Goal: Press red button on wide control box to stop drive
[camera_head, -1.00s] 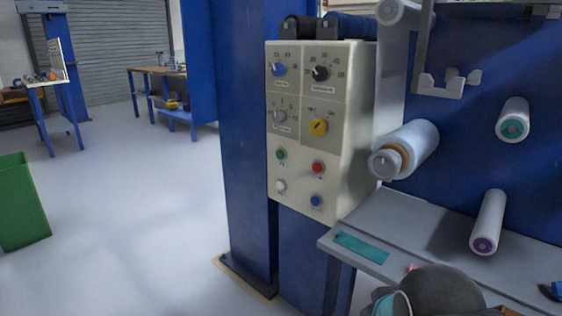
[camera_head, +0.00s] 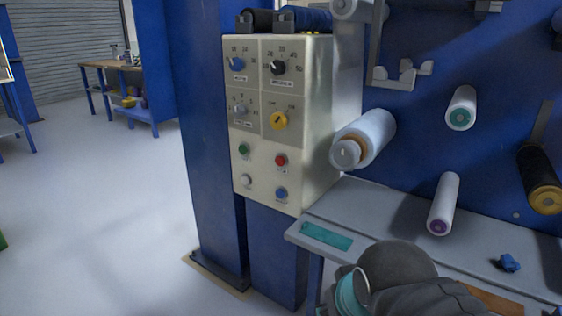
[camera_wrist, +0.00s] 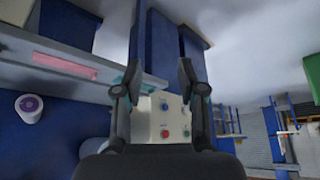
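The wide control box (camera_head: 308,150) is cream-coloured and is mounted on a blue post left of the machine panel. Its red button (camera_head: 280,160) is in the lower right part of its face, right of a green button (camera_head: 243,148) and above a blue button (camera_head: 281,194). My gripper (camera_wrist: 158,78) is open and empty in the wrist view. The box's lower face (camera_wrist: 172,120) shows between its fingers, farther away, with the red button (camera_wrist: 165,133) low in that view. In the head view my arm is at the bottom, well short of the box; the fingertips are not visible there.
A grey shelf (camera_head: 350,205) with a teal patch (camera_head: 326,236) juts out right of and below the box. A white film roll (camera_head: 363,138) sticks out close to the box's right side. A small blue object (camera_head: 508,263) lies on the shelf. Open floor is at left.

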